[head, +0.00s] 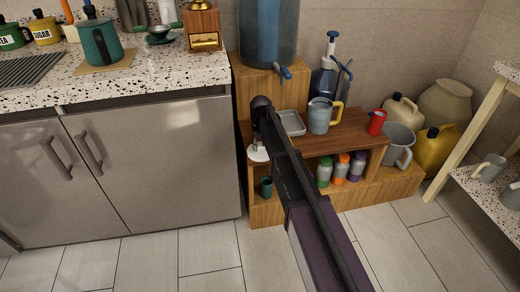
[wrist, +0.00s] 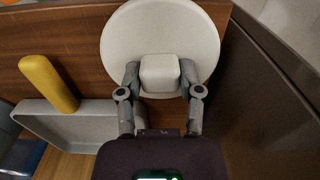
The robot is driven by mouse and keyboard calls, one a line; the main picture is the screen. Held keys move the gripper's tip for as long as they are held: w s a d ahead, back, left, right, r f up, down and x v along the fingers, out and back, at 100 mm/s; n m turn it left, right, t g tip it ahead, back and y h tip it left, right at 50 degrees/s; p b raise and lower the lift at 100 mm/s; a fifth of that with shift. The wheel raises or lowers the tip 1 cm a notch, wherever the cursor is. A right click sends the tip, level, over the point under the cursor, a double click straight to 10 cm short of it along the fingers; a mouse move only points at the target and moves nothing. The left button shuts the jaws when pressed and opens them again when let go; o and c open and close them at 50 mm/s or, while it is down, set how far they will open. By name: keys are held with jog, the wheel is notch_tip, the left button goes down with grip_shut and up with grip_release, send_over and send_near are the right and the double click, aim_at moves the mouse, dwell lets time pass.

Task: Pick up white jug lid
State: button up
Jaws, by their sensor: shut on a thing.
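The white jug lid (wrist: 190,30) is a round pale disc with a square knob (wrist: 160,73) at its middle. In the wrist view my gripper (wrist: 160,78) has a finger on each side of the knob and is shut on it. In the head view the lid (head: 257,155) shows small at the left end of the wooden shelf unit, below my gripper (head: 260,143). My arm hides part of it there. I cannot tell whether the lid touches the wood beneath it.
A grey tray (head: 293,123) lies close to the lid on the wooden top (head: 345,130). A grey mug with a yellow handle (head: 319,116) and a red cup (head: 377,122) stand further right. The cabinet (head: 160,160) is close on the left. The tiled floor in front is clear.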

aim_at(261, 145)
jog(key=shift+r, duration=0.1)
notch_tip(261, 145, up, 3)
jog(key=p, duration=0.3)
jog(key=s+d+r+p, duration=0.1)
jog(key=s+d, duration=0.1)
jog(key=s, duration=0.5)
jog(key=s+d+p, duration=0.1)
jog(key=s+d, duration=0.2)
jog(key=s, duration=0.5)
jog(key=shift+d+r, duration=0.35)
jog(key=shift+r, duration=0.05)
notch_tip(261, 145, up, 33)
jog(key=p, duration=3.3)
jog(key=shift+f, duration=0.15)
